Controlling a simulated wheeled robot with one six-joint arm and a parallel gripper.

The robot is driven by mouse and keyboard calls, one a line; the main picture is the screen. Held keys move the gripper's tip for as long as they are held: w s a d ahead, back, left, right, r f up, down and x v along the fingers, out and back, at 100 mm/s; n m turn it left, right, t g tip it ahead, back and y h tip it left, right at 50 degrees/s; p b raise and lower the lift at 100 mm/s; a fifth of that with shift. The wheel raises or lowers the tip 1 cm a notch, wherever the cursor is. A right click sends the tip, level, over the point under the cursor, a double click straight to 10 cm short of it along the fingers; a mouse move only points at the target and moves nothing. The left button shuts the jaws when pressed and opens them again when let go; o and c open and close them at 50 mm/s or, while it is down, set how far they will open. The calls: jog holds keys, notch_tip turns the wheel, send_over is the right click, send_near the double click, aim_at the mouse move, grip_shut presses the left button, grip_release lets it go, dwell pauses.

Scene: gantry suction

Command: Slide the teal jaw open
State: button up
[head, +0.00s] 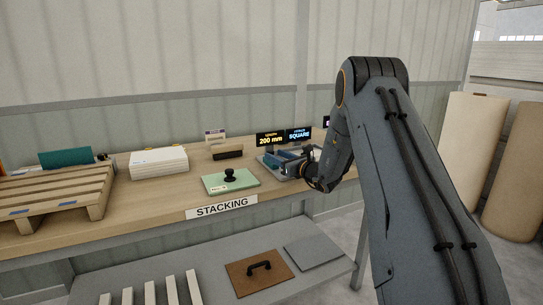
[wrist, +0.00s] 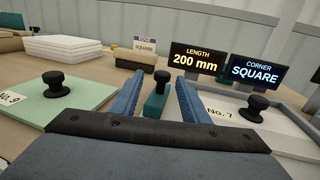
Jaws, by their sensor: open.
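A small teal block with a dark knob, which looks like the teal jaw (wrist: 154,106), stands between my blue fingers in the wrist view. My gripper (wrist: 159,84) is open, with one finger on each side of the teal block. I cannot tell whether either finger touches it. In the head view my gripper (head: 282,157) reaches over the grey tray at the right end of the bench, and its fingers and wrist hide most of the jaw there.
A green plate (head: 230,181) with a black knob lies left of my gripper. A white board (wrist: 227,115) marked No. 7 lies right of the fingers in a grey-rimmed tray. Signs read "200 mm" (head: 270,139) and "SQUARE" (head: 298,134). White sheets (head: 158,162) and a pallet (head: 55,190) stand further left.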

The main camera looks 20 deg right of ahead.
jog(key=shift+v, duration=1.45)
